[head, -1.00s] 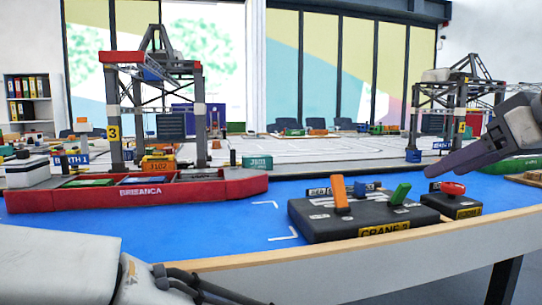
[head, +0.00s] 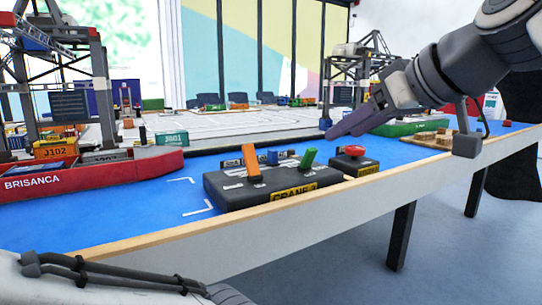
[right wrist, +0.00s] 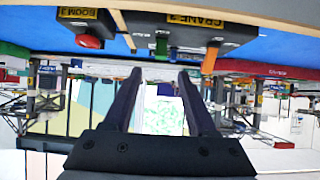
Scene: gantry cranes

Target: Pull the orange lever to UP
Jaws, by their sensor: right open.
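The orange lever (head: 252,163) stands up from the left part of a black control box (head: 225,195) labelled CRANE, leaning slightly left in the head view. A green lever (head: 309,158) stands at the box's right and a small blue one (head: 273,157) is between them. My right gripper (head: 330,134) is open and empty, to the right of and beyond the orange lever, apart from it. In the upside-down right wrist view, the open fingers (right wrist: 160,73) have the orange lever (right wrist: 210,58) beyond the right fingertip. My left gripper is out of view; the lever markings are too small to read.
A smaller box with a red button (head: 354,150) sits right of the control box, close to my right gripper. A red ship (head: 120,172) and gantry crane (head: 70,95) stand at left. A wooden table edge (head: 150,238) runs in front. Blue mat between ship and box is clear.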

